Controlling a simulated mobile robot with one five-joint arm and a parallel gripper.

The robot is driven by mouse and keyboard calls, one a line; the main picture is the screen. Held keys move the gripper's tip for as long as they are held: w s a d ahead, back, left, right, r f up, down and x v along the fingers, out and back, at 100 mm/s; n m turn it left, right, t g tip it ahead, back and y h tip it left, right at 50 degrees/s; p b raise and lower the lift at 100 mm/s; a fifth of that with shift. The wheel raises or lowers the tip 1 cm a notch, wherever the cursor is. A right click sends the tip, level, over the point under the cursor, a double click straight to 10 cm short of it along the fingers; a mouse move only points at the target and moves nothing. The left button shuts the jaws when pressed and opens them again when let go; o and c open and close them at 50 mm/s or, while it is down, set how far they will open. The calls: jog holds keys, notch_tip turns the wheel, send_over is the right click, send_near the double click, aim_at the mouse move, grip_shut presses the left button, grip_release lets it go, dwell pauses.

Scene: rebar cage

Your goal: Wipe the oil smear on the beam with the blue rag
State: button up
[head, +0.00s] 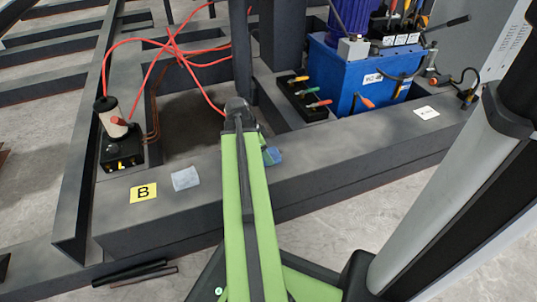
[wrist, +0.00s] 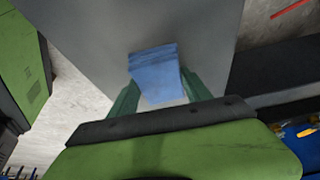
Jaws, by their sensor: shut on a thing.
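The blue rag (wrist: 155,75) is between the two green fingers of my gripper (wrist: 160,88), which is shut on it. The rag's folded far end sticks out past the fingertips, over the grey beam (wrist: 190,25); I cannot tell whether it touches the surface. In the head view a corner of the rag (head: 273,156) shows to the right of my green arm, over the beam (head: 350,150). My arm hides most of the gripper there. I can make out no oil smear in either view; it may be behind my arm or under the rag.
A yellow "B" label (head: 144,193) and a pale grey sheet (head: 185,178) lie on the beam at left. A blue pump unit (head: 350,75) and a lever block (head: 302,98) stand behind it at right. A cylinder (head: 112,118) with red hoses (head: 178,50) stands at left.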

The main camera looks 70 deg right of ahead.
aim_at(274, 149)
jog(key=shift+w+d, duration=0.55)
jog(key=shift+s+d+r, duration=0.1)
jog(key=shift+s+d, duration=1.1)
jog(key=shift+s, duration=0.1)
jog(key=shift+s+d, duration=1.15)
jog(key=shift+d, duration=0.05)
jog(key=shift+s, duration=0.1)
jog(key=shift+d, duration=0.15)
jog(key=shift+s+d, duration=1.15)
jog(key=shift+s, duration=0.05)
jog(key=shift+s+d, duration=1.2)
